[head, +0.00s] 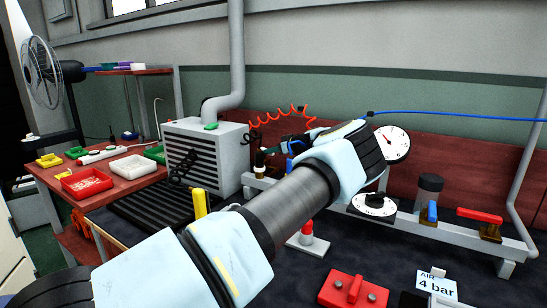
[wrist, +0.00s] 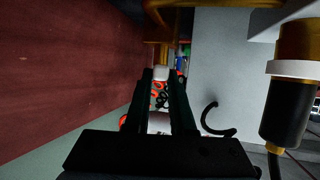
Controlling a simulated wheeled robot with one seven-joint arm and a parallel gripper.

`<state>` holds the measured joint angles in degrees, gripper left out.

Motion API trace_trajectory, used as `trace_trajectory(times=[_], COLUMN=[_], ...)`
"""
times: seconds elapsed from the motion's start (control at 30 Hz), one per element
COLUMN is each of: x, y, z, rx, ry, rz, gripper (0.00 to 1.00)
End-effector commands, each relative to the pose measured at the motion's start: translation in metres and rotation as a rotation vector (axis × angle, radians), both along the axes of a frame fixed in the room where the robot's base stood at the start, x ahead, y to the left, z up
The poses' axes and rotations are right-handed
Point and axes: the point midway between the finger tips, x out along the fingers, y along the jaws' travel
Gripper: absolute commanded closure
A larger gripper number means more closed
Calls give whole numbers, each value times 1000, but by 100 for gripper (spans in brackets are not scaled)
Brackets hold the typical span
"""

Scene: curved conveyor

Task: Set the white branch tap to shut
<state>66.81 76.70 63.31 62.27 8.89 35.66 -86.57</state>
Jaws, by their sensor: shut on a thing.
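In the wrist view, the white branch tap (wrist: 161,73) shows as a small pale handle end between my fingertips, below brass fittings (wrist: 153,22). My gripper (wrist: 162,80) is shut on it. The rest of the tap is hidden by the fingers, so I cannot tell its angle. In the head view, my gripper (head: 272,150) reaches to the left end of the air rail, in front of the red backboard. My wrist hides much of it there, and I cannot make out the white handle.
A coiled orange hose (head: 285,117) hangs behind my gripper. A grey vented box (head: 207,152) stands left. A black coupling (wrist: 285,115) is close on the right.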

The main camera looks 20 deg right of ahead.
Motion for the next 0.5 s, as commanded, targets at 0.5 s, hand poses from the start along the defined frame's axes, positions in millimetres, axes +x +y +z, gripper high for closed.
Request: trace_trajectory(times=[0.5], x=[-2], y=[5], z=[2], rx=[0], ry=[-3], rz=[-95], gripper=[100])
